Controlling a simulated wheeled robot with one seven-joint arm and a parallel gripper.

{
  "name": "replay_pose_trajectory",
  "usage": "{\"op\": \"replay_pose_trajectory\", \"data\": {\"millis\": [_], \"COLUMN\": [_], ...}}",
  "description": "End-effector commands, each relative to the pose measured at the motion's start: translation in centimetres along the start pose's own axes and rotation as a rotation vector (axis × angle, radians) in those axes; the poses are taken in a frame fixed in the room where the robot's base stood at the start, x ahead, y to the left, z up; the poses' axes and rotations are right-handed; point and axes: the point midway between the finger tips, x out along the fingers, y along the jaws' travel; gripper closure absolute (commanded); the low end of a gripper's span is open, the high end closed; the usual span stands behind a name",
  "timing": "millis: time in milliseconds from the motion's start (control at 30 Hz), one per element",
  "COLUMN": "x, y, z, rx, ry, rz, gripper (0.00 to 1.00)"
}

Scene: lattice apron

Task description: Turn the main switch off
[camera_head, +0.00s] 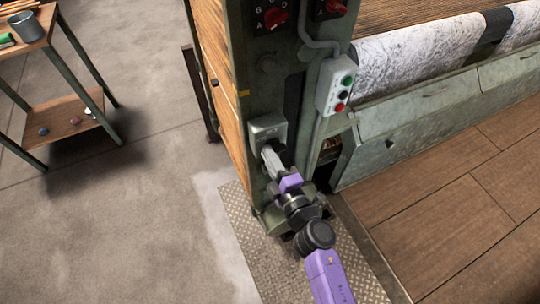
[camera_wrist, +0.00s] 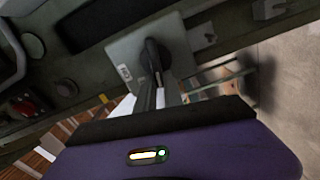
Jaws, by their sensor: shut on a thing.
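The main switch is a grey box (camera_head: 267,127) on the lower part of the green machine post. In the wrist view its grey plate (camera_wrist: 126,58) carries a black handle (camera_wrist: 152,54) and a small white label, whose text I cannot read surely. My gripper (camera_head: 267,152) reaches the switch from below in the head view. In the wrist view its fingers (camera_wrist: 160,88) are shut on the black handle, one on each side. The fingers hide the handle's lower end, and in the head view my gripper covers the handle.
Red selector knobs (camera_head: 276,16) sit higher on the post. A fabric roll (camera_head: 420,55) is at right. A small cart (camera_head: 62,128) stands at far left, with open floor between.

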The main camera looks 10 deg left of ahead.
Motion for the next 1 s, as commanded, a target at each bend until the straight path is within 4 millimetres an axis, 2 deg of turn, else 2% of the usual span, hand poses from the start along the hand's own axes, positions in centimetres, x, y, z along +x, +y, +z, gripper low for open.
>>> {"op": "replay_pose_trajectory", "data": {"millis": [400, 933, 967, 1000], "x": [0.13, 0.14, 0.14, 0.13], "y": [-0.38, -0.38, -0.38, -0.38], "z": [0.02, 0.04, 0.04, 0.04], "rx": [-0.177, -0.200, -0.200, -0.200], "ry": [0.001, 0.000, 0.000, 0.000], "rz": [0.002, 0.002, 0.002, 0.002], "gripper": [1.00, 1.00, 0.84, 0.76]}}
